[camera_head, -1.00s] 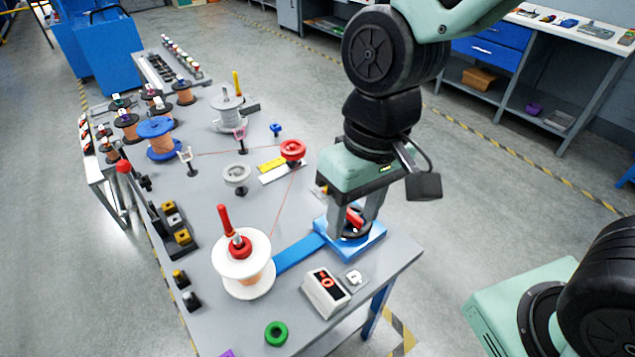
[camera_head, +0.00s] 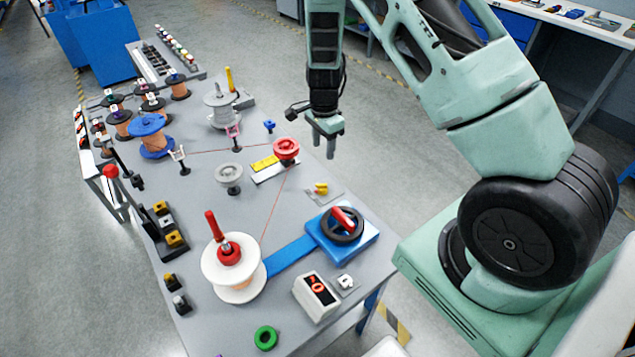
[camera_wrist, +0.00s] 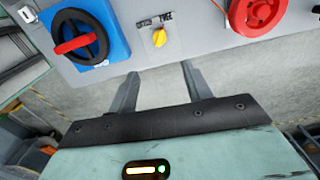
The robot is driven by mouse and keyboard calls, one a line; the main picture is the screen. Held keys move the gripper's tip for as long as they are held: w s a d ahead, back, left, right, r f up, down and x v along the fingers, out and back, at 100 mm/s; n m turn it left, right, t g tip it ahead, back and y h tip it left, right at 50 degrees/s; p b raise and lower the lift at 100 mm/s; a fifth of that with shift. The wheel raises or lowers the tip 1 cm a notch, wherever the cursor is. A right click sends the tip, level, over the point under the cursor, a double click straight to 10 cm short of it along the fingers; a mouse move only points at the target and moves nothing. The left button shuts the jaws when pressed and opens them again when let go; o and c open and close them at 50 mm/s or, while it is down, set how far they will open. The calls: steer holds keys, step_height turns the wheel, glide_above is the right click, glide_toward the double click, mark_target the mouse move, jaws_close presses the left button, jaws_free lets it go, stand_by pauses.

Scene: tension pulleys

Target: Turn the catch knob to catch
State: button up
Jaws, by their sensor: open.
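The catch knob is a small yellow knob (camera_head: 321,188) on a grey plate near the right edge of the grey table. In the wrist view the yellow knob (camera_wrist: 160,38) sits below two printed words; the right one reads FREE, the left one is blurred. Its pointing direction is hard to tell. My gripper (camera_head: 324,148) hangs beyond the table's right edge, behind the knob in the head view, apart from it. In the wrist view my gripper (camera_wrist: 160,70) has its two fingers spread, with nothing between them and the knob just past the tips.
A blue box (camera_head: 325,240) with a black wheel and red handle stands near the knob. A red pulley (camera_head: 286,150) stands behind it, with a thin red wire running to a white spool (camera_head: 232,270). A small display box (camera_head: 316,297) stands at the front.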

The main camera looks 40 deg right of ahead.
mark_target(322, 188)
step_height(322, 188, down, 16)
steer(key=p, duration=0.3)
steer(key=shift+r, duration=0.15)
steer(key=c, duration=1)
steer(key=shift+o, duration=0.2)
